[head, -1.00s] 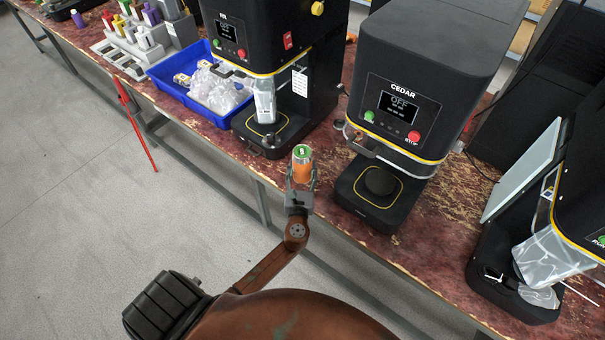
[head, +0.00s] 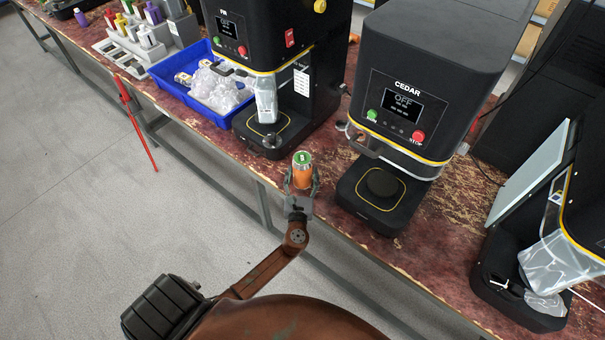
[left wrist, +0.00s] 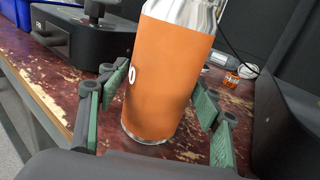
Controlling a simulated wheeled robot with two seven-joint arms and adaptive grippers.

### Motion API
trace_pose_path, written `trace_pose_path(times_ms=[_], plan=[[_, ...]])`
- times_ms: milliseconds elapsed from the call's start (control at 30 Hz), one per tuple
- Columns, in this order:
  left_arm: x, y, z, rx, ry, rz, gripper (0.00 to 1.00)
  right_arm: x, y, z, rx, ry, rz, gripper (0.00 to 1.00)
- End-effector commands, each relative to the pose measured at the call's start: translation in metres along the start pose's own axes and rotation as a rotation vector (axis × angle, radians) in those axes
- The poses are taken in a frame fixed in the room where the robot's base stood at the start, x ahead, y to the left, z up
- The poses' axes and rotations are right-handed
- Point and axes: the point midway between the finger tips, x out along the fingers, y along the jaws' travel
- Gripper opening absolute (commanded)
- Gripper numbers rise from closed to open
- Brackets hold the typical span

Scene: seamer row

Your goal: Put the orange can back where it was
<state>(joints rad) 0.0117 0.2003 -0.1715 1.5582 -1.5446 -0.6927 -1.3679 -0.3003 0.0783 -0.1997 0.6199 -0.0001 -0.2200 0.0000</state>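The orange can (head: 302,174), with a green and silver top, is upright near the table's front edge, between the FIR machine and the CEDAR machine. My left gripper (head: 302,186) has its fingers on both sides of the can. My right gripper is not in view.
The FIR machine (head: 262,30) stands left, with a clear pouch in it. A blue bin (head: 205,113) of clear bags and a grey rack (head: 183,30) are further left. Another black machine (head: 510,290) is at right.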

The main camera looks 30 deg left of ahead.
Motion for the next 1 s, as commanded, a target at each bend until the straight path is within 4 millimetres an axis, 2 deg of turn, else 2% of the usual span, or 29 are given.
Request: trace_pose_path(times_ms=[400,467,567,800,1000], plan=[[0.000,0.000,0.005,-0.001,-0.001,0.000,0.66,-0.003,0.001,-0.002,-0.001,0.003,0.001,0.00],[-0.007,0.000,0.002,0.000,0.001,0.000,0.66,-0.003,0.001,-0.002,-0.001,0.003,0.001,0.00],[-0.023,0.001,0.002,0.000,0.002,-0.001,0.66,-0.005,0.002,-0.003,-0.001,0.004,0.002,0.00],[-0.074,0.001,0.002,0.000,0.003,0.000,0.66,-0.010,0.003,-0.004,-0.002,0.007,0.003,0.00],[-0.106,0.000,0.002,0.001,0.001,0.000,0.66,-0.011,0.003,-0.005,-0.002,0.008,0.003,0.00]])
